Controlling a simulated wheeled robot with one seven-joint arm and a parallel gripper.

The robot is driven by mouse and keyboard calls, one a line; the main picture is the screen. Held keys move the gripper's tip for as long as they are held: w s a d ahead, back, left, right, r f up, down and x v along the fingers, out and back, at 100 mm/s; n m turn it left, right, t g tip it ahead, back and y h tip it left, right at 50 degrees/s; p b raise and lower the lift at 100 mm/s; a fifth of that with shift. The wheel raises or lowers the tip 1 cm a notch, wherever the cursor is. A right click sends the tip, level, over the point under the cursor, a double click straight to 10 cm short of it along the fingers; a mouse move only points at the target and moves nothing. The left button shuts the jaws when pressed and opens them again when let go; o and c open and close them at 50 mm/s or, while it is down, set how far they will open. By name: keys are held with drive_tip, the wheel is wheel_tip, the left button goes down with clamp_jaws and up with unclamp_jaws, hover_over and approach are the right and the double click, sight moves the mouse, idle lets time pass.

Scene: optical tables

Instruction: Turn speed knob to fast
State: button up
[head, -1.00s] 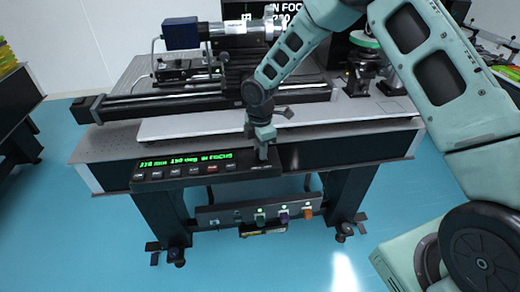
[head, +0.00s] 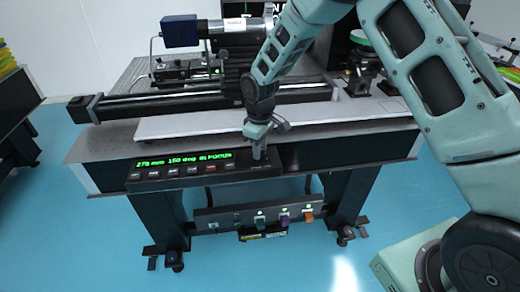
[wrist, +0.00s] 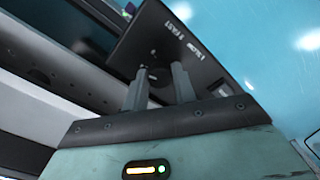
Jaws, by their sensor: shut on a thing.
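The black control box (head: 205,181) is on the front edge of the optical table, with a green display (head: 190,161) that seems to read 279 mm, 150 deg, IN FOCUS. My gripper (head: 258,155) is at the box's right end, pointing down. In the wrist view its two fingers (wrist: 158,72) reach the box's dark face (wrist: 150,38) and are shut on the speed knob. The knob is small, dark and mostly hidden between the fingertips, so its pointing direction cannot be told. White lettering (wrist: 184,38) beside it seems to read FAST and SLOW.
A row of buttons (head: 210,167) lies below the display. A long black rail (head: 165,102) and a blue camera (head: 180,29) stand on the table behind. A lower panel with colored switches (head: 285,216) hangs under the table. Open floor lies in front.

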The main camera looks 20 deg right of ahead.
drive_tip(key=m, duration=0.5)
drive_tip(key=shift+a+m+b, duration=0.1)
drive_tip(key=shift+m+b, duration=0.2)
drive_tip(key=shift+r+m, duration=0.1)
drive_tip(key=shift+m, duration=2)
drive_tip(key=o, duration=1)
wheel_tip(320, 180, up, 17)
drive_tip(key=b, duration=0.2)
drive_tip(key=shift+r, duration=0.15)
